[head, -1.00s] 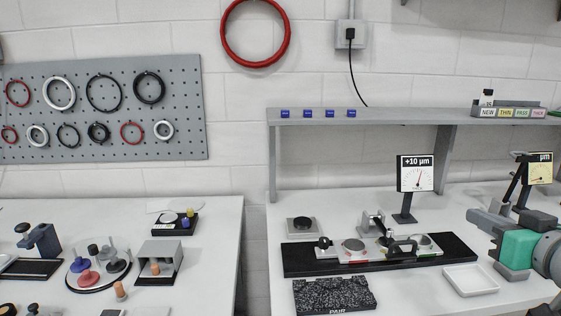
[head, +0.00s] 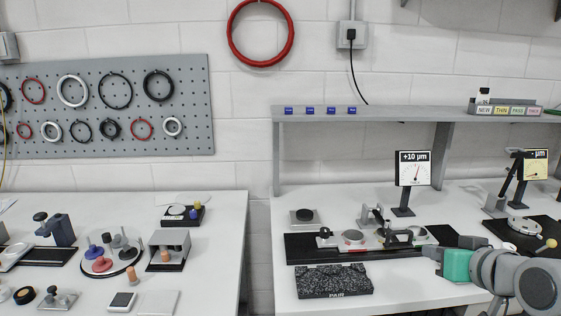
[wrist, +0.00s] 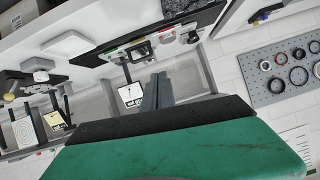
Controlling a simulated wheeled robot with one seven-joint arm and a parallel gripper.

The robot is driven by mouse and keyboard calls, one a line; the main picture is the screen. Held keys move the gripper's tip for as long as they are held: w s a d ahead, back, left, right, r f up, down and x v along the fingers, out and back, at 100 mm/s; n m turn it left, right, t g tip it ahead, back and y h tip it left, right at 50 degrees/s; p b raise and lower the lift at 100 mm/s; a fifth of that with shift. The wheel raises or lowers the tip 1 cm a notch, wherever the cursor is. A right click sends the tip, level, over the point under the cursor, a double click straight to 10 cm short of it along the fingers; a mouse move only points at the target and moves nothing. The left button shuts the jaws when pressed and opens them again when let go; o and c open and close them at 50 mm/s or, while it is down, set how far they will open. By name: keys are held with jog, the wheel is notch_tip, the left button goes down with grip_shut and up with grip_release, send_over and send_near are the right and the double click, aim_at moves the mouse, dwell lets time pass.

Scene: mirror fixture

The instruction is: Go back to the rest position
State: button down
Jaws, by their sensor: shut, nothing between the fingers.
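My gripper (head: 434,254) is at the right of the head view, over the front right part of the right table (head: 410,285). Its fingers are shut and hold nothing. In the wrist view, the shut fingers (wrist: 157,88) stick up past the green gripper body. The black fixture base (head: 310,247) lies left of the gripper, with round metal pieces and a small clamp on it. A dial display (head: 413,168) reading +10 µm stands behind it. The gripper is apart from these things.
A dark granite block marked PAIR (head: 334,281) lies in front of the fixture. A second stand with a display (head: 535,164) is behind my arm. A shelf (head: 390,114) runs above the table. A left table (head: 215,255) holds several tools, with a gap between the tables.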

jog(key=s+a+f+g, duration=0.3)
jog(key=a+f+g, duration=0.3)
jog(key=a+f, duration=0.7)
jog(key=s+a+f+g+h, duration=0.1)
jog(key=s+a+f+g, duration=0.25)
jog(key=s+f, duration=0.65)
notch_tip(320, 180, up, 7)
jog(key=w+p, duration=0.2)
jog(key=p, duration=0.3)
jog(key=shift+r+n, duration=0.15)
jog(key=shift+n, duration=0.15)
jog(key=shift+d, duration=0.1)
dwell(0.7)
